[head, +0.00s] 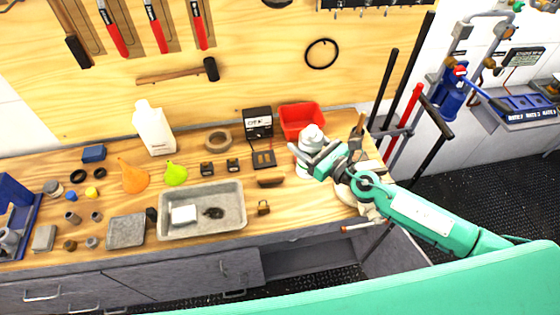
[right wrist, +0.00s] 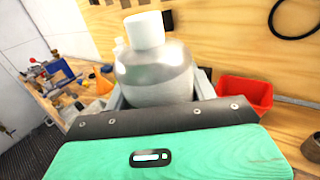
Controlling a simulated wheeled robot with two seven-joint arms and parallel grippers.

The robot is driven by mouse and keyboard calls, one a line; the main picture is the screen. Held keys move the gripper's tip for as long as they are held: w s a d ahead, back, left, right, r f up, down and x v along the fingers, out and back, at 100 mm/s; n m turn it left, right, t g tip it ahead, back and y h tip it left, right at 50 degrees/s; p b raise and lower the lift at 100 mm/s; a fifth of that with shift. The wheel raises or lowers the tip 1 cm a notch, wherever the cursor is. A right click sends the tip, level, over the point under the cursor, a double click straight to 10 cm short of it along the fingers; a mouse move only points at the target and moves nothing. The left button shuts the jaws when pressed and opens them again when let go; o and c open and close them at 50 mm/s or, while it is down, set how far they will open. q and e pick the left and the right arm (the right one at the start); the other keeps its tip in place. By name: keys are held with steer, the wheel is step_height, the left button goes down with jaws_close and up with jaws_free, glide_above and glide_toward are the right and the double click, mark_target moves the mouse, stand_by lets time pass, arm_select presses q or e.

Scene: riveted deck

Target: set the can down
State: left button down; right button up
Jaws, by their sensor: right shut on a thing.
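The can (head: 312,134) is silver-grey with a white cap, and it stands nearly upright at the right end of the wooden workbench, in front of a red bin. My right gripper (head: 309,166) is shut on it. In the right wrist view the can (right wrist: 155,72) fills the middle between the fingers, its white cap on top. My left gripper is not in view.
The red bin (head: 302,119) is close behind the can. A dark brown block (head: 270,182) and a brass padlock (head: 263,207) lie to its left, near a grey tray (head: 172,230). Several tools lean at the bench's right end. Small bare patches of wood show between objects.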

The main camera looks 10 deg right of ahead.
step_height(320, 180, down, 20)
steer(key=b, duration=1)
steer(key=shift+w, duration=0.15)
steer(key=shift+f+b, duration=0.2)
steer(key=shift+b, duration=0.35)
steer(key=o, duration=1.2)
steer(key=shift+r, duration=0.1)
